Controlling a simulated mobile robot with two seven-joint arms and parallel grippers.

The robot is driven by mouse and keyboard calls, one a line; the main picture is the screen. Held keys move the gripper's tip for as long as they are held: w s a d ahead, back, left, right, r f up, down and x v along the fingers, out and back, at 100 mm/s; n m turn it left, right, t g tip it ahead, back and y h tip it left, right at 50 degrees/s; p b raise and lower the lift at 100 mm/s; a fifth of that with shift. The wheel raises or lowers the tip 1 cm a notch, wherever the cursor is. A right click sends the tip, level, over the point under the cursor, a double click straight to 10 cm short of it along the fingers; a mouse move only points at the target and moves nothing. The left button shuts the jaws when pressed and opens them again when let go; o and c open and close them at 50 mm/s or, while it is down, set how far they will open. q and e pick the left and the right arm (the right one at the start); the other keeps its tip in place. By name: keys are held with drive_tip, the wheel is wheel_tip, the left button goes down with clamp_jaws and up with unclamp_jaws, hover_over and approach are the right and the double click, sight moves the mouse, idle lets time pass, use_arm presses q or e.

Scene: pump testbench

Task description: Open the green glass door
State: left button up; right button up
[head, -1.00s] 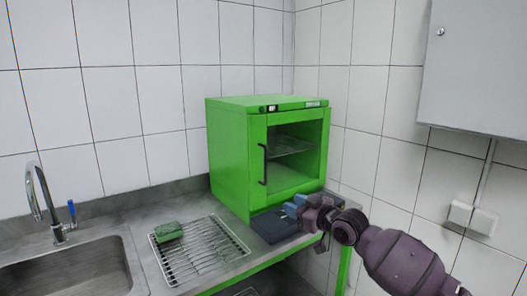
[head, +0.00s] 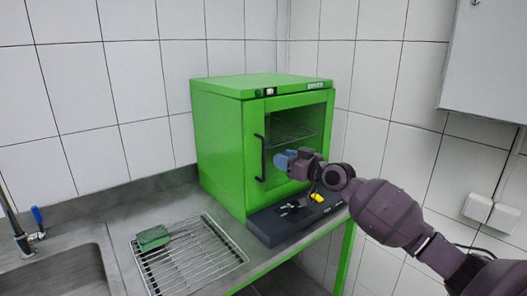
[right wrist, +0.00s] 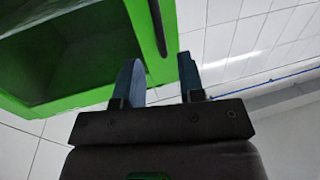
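The green cabinet (head: 218,150) stands on the counter with its glass door (head: 301,119) facing me. The door appears closed. Its black vertical handle (head: 259,158) is on the door's left side; it also shows in the right wrist view (right wrist: 158,28). My right gripper (head: 281,160) is in front of the door, just right of the handle in the head view. In the right wrist view its two blue fingers (right wrist: 159,72) are apart with nothing between them, and the handle lies beyond their tips, apart from them. My left gripper is not in view.
A dark flat block (head: 268,229) with small dark and yellow items lies below the door. A wire rack (head: 205,255) with a green sponge (head: 152,238) lies left of it. A sink (head: 55,275) is far left. A grey wall cabinet (head: 490,65) hangs at right.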

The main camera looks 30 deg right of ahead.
drive_tip(key=x, duration=0.8)
drive_tip(key=shift+w+f, duration=0.1)
drive_tip(key=shift+w, duration=0.05)
drive_tip(key=shift+c, duration=0.5)
clamp_jaws()
